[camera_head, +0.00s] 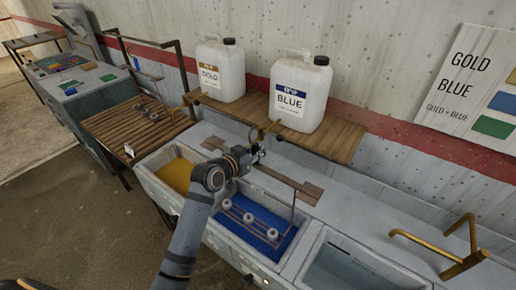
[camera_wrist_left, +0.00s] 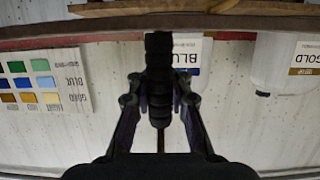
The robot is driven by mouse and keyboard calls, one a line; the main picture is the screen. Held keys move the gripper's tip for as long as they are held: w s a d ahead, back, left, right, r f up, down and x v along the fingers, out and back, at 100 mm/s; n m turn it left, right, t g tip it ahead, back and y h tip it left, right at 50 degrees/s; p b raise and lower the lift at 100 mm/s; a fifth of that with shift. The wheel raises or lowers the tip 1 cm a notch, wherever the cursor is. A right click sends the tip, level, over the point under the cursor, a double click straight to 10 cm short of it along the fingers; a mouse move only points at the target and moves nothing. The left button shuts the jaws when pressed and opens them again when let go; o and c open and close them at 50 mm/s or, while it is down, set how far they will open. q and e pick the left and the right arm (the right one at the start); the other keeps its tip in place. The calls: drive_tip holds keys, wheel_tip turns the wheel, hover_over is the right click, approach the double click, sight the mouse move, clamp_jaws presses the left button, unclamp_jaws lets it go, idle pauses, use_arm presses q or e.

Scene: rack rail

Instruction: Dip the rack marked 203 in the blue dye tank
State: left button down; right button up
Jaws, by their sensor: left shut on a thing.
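The blue dye tank (camera_head: 283,243) is in the middle of the trough in the head view. A rack (camera_head: 250,217) with white round pieces is down in it, at the blue dye; how deep it sits is hard to tell. A brown bar (camera_head: 300,188) runs above the tank's back edge. My left gripper (camera_head: 256,154) is behind the tank, over this bar. In the left wrist view, my left gripper (camera_wrist_left: 158,105) is shut on a dark ribbed handle (camera_wrist_left: 159,60), seemingly the rack's. No number 203 is readable. My right gripper is not in view.
A yellow dye tank (camera_head: 176,174) adjoins on the left, an empty-looking basin (camera_head: 345,270) on the right. GOLD (camera_head: 221,74) and BLUE (camera_head: 299,96) jugs stand on a wooden shelf behind. A brass-coloured bracket (camera_head: 450,258) stands at the right. A slatted bench (camera_head: 120,125) is at the left.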

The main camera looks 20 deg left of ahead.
use_arm(q)
wheel_tip(320, 180, down, 15)
drive_tip(key=b, duration=1)
drive_tip(key=shift+r, duration=0.15)
idle(1.5)
drive_tip(key=shift+r, duration=0.1)
idle(0.9)
